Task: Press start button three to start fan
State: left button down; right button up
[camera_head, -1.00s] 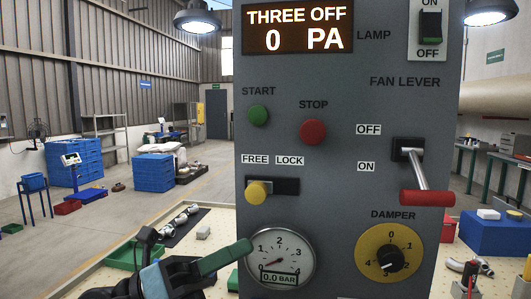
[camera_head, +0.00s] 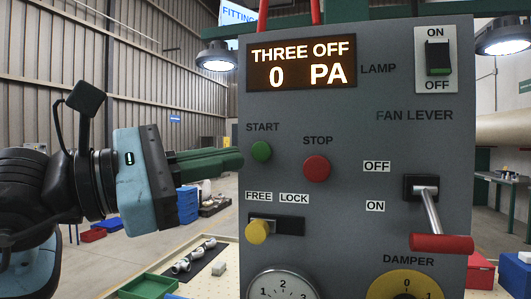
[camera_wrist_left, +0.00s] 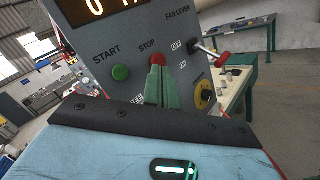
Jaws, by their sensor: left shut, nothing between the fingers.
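The grey control panel (camera_head: 350,130) stands upright in front of me. Its display (camera_head: 301,62) reads THREE OFF and 0 PA. The green start button (camera_head: 261,151) is on the panel's left side, with the red stop button (camera_head: 317,168) to its right. In the left wrist view the start button (camera_wrist_left: 121,72) lies up and left of the fingers (camera_wrist_left: 158,85), whose tips overlap the stop button (camera_wrist_left: 159,59). My right gripper is not in view.
The panel also has a red-handled fan lever (camera_head: 441,243), a yellow free/lock knob (camera_head: 257,232), a lamp switch (camera_head: 438,57), a gauge (camera_head: 283,285) and a yellow damper dial (camera_head: 404,285). A green tray (camera_head: 148,286) lies on the table at lower left.

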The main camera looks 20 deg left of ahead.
aim_at(261, 151)
pick_arm(q)
jog(key=shift+a+r, duration=0.1)
dwell(0.3)
jog(key=w, duration=0.8)
jog(key=shift+w+b, duration=0.35)
jog(key=shift+w, duration=0.05)
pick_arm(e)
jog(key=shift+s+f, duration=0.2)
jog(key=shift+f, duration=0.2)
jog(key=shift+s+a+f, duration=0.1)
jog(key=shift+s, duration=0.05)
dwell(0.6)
pick_arm(q)
jog(key=shift+w, duration=0.1)
dwell(0.6)
jog(key=shift+w+d, duration=0.2)
jog(key=shift+w, duration=0.15)
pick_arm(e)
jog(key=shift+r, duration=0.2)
